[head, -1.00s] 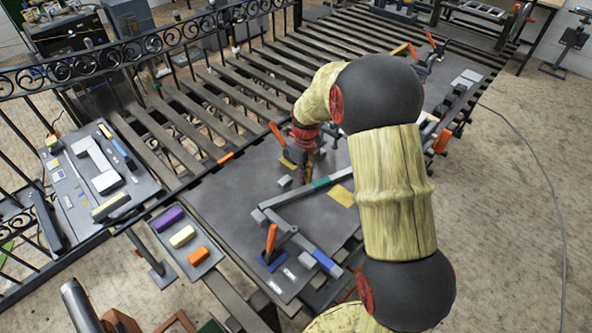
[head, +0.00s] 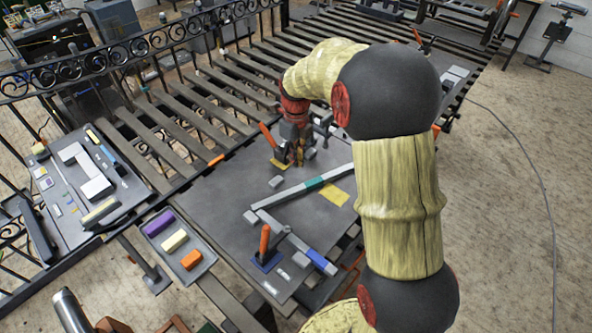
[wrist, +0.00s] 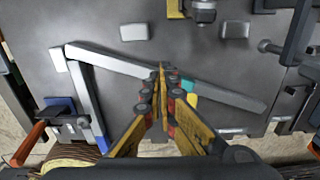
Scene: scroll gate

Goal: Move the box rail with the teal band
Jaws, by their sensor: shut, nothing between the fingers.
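The box rail with the teal band (head: 290,194) is a long light-grey bar lying on the dark bench plate. Its teal band (head: 314,183) is right of its middle. In the wrist view the rail (wrist: 115,63) runs from upper left to lower right, and the teal band (wrist: 188,86) shows just right of the fingers. A second grey bar with a blue end (head: 318,258) meets its left end at an angle. My gripper (head: 297,162) is shut and empty, beyond the rail in the head view. In the wrist view the fingertips (wrist: 162,68) overlap the rail; contact cannot be told.
An orange-handled clamp on a blue base (head: 266,258) stands near the second bar. Another orange-handled clamp (head: 268,134) is close left of my gripper. A yellow plate (head: 335,193) lies beside the rail. A tray of coloured blocks (head: 205,262) is at left. Bare plate lies left of the rail.

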